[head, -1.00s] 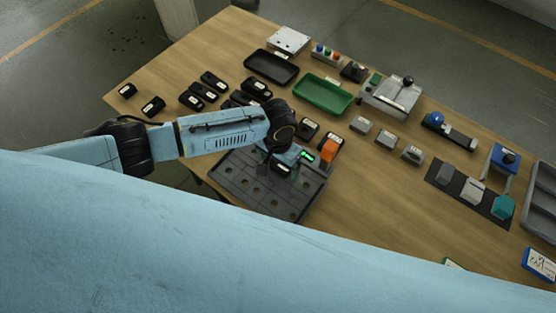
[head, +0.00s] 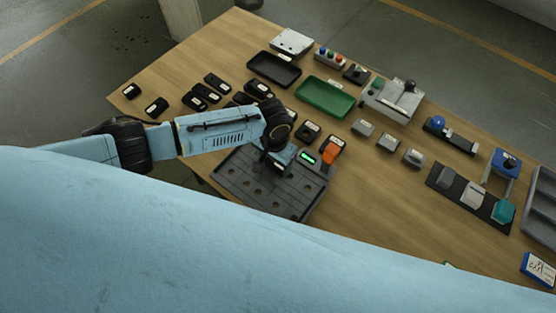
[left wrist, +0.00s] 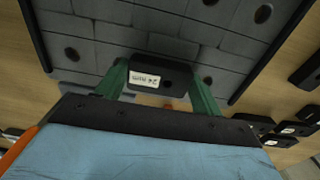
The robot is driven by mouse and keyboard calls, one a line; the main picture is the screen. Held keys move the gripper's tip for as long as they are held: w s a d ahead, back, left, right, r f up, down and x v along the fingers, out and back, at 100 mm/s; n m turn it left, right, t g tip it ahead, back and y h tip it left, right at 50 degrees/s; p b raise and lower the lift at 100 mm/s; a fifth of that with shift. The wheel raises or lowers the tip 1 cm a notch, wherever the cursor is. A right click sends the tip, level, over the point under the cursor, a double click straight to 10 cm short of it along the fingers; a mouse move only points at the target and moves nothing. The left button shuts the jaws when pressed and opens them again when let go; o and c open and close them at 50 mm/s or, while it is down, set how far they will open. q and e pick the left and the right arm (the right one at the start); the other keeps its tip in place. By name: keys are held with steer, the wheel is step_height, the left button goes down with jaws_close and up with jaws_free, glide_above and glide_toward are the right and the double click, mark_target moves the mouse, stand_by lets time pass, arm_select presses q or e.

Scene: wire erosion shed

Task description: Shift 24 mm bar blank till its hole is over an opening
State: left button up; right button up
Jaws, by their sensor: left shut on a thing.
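The 24 mm bar blank is a black block with a white "24 mm" label. In the left wrist view the blank (left wrist: 176,73) sits between the green fingers of my left gripper (left wrist: 158,78), which is shut on it. It is over the dark grey plate (left wrist: 110,37) with round openings. In the head view my left gripper (head: 274,167) is over the upper right part of the plate (head: 238,181); the blank is mostly hidden there. I cannot tell whether its hole lines up with an opening. My right gripper is not in view.
Several black blanks (head: 197,101) lie beyond the plate. A green tray (head: 325,97) and black tray (head: 274,69) are farther back.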

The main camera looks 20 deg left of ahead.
arm_select(q)
steer(key=o, duration=1.4)
steer(key=shift+o, duration=0.2)
steer(key=shift+r, duration=0.1)
step_height(320, 180, up, 13)
steer(key=p, duration=0.2)
